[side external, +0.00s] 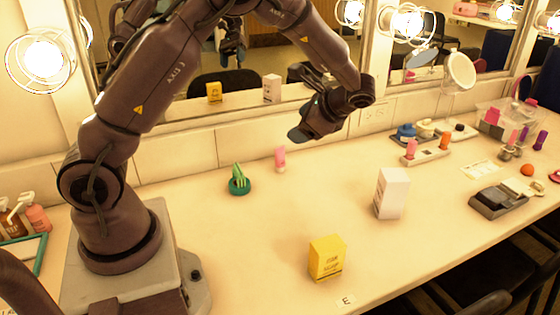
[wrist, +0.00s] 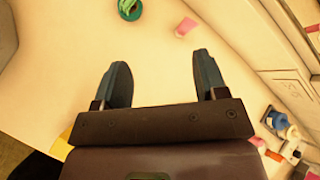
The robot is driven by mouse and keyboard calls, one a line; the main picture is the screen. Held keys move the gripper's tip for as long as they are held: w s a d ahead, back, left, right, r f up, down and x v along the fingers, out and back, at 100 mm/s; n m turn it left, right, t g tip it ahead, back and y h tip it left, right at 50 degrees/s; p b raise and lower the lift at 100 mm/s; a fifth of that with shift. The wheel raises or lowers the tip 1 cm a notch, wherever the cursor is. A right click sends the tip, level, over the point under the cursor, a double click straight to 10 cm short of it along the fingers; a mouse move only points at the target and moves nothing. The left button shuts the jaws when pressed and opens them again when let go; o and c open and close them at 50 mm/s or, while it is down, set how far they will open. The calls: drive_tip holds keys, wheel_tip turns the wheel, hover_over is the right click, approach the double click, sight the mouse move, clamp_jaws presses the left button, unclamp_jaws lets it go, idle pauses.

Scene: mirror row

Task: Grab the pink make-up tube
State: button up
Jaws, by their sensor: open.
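The pink make-up tube (side external: 280,158) stands on the counter near the back wall, just right of a green item in a teal dish (side external: 239,181). In the wrist view the tube (wrist: 186,26) shows small near the top, beyond my fingers, with the teal dish (wrist: 130,9) to its left. My gripper (side external: 299,135) is in the air above the counter near the mirror, apart from the tube. In the wrist view the gripper (wrist: 160,68) is open, with only bare counter between its two fingers.
A yellow box (side external: 327,258) stands near the front edge and a white box (side external: 391,193) right of centre. A tray (side external: 428,156) with another pink tube and an orange one lies at the back right. The mirror wall is close behind. The mid-counter is clear.

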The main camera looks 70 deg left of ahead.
drive_tip(key=w+a+f+m+g+y, duration=0.1)
drive_tip(key=w+a+f+m+y, duration=0.25)
drive_tip(key=f, duration=0.55)
drive_tip(key=m+t+y, duration=0.1)
drive_tip(key=m+y, duration=0.4)
approach(281, 151)
drive_tip(key=shift+n, duration=0.25)
drive_tip(key=x, duration=1)
drive_tip(key=shift+a, duration=0.35)
drive_tip(key=shift+c, duration=0.2)
drive_tip(key=c, duration=1)
